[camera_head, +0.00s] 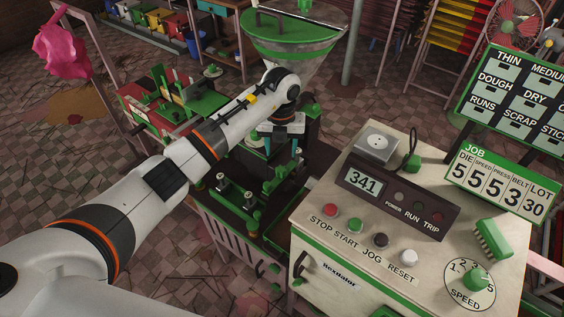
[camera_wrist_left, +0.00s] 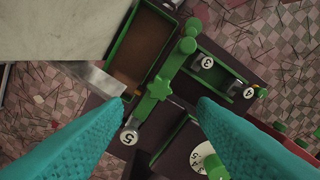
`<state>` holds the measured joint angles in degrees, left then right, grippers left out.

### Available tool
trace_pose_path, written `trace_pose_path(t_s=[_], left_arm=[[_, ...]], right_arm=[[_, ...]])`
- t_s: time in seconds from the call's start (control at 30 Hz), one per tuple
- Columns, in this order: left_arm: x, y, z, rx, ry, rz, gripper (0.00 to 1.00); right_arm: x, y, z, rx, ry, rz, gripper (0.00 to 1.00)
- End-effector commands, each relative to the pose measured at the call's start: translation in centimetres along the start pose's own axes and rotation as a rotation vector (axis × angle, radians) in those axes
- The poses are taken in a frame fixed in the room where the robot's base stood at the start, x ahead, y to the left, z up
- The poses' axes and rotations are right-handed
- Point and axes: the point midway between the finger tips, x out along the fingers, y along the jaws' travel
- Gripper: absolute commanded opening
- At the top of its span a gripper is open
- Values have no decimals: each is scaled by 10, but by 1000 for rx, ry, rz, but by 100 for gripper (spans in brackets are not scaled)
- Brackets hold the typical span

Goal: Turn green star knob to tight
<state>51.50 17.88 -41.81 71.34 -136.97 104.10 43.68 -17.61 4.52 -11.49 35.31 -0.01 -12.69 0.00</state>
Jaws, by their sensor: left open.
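My left gripper (camera_head: 282,148) reaches over the green and dark extruder (camera_head: 240,165) below the hopper. Its teal fingers are open and apart, with nothing between the tips. In the left wrist view the open fingers (camera_wrist_left: 162,104) point at a green lobed, bar-like part (camera_wrist_left: 160,85), which lies just beyond the fingertips. This may be the green star knob, but I cannot tell for sure, nor whether it is tight. The arm and gripper hide part of the machine in the head view. My right gripper does not show.
A control cabinet (camera_head: 320,225) with buttons and a green speed dial (camera_head: 476,280) stands at the right. A hopper (camera_head: 292,45) rises behind the gripper. In the left wrist view, number tags, one a white "3" (camera_wrist_left: 207,62), sit around the green part.

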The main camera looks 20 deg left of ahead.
Motion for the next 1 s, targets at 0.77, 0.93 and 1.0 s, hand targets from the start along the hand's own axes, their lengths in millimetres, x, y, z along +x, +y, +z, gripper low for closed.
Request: trace_pose_path(t_s=[0.77, 0.93, 1.0], left_arm=[[83, 0, 1, 2, -2, 2, 53], [83, 0, 1, 2, -2, 3, 36], [82, 0, 1, 2, -2, 3, 25]], right_arm=[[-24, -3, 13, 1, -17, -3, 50], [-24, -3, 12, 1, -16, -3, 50], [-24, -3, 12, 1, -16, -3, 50]])
